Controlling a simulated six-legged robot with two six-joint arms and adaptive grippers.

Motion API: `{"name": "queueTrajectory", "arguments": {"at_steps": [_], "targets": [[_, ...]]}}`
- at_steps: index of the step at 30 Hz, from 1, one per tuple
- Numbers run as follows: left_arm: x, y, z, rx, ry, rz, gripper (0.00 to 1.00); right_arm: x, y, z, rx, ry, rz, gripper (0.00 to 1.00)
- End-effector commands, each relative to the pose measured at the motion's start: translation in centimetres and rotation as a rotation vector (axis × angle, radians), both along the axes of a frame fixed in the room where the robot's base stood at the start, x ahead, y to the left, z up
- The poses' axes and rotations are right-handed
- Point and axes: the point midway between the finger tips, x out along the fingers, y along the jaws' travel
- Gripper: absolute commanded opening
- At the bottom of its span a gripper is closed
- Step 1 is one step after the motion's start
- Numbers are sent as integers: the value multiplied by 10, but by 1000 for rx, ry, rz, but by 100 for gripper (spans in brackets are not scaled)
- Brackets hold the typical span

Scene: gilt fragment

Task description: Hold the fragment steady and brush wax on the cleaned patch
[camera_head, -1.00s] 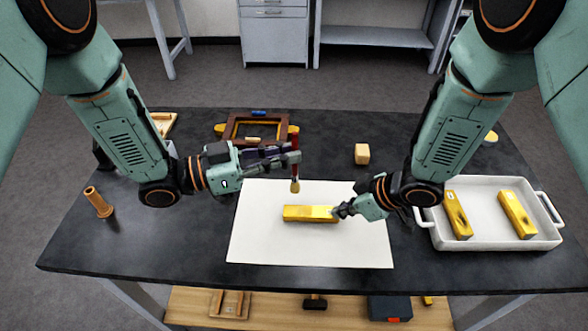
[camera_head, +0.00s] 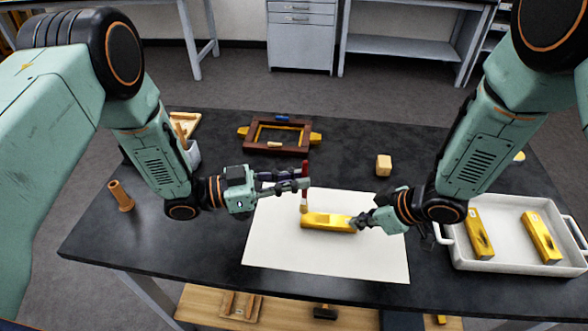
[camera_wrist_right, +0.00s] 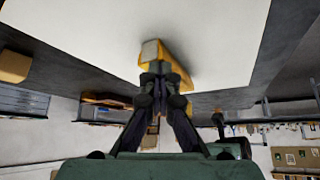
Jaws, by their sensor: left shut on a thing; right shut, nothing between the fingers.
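The gilt fragment (camera_head: 326,223), a gold bar, lies on a white sheet (camera_head: 280,250). My left gripper (camera_head: 304,184) is shut on the red handle of a brush (camera_head: 305,168). The brush is upright, its pale tip down at the left end of the fragment; I cannot tell whether it touches. My right gripper (camera_head: 359,222) is shut with nothing between its fingers, its tips at the fragment's right end. In the right wrist view, the fingertips (camera_wrist_right: 162,75) overlap the fragment (camera_wrist_right: 176,62), which shows a greyish end.
A white tray (camera_head: 508,264) with two gold pieces stands at the right. A brown frame (camera_head: 262,151) lies behind the sheet, a small wooden block (camera_head: 383,165) to its right. The front of the sheet is clear.

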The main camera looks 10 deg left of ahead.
Motion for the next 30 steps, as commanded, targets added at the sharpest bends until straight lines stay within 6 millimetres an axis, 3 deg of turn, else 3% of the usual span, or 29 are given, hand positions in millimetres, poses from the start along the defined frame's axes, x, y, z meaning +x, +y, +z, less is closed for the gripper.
{"name": "queueTrajectory", "arguments": {"at_steps": [4,22,30], "targets": [[0,0,-17,1,1,-1,0,-3,-1,-3,-6,8,0,0],[-1,-57,-21,0,0,-3,0,-3,-1,-3,-6,8,0,0],[1,-30,-21,0,0,3,0,-3,-1,-3,-6,8,0,0]]}}
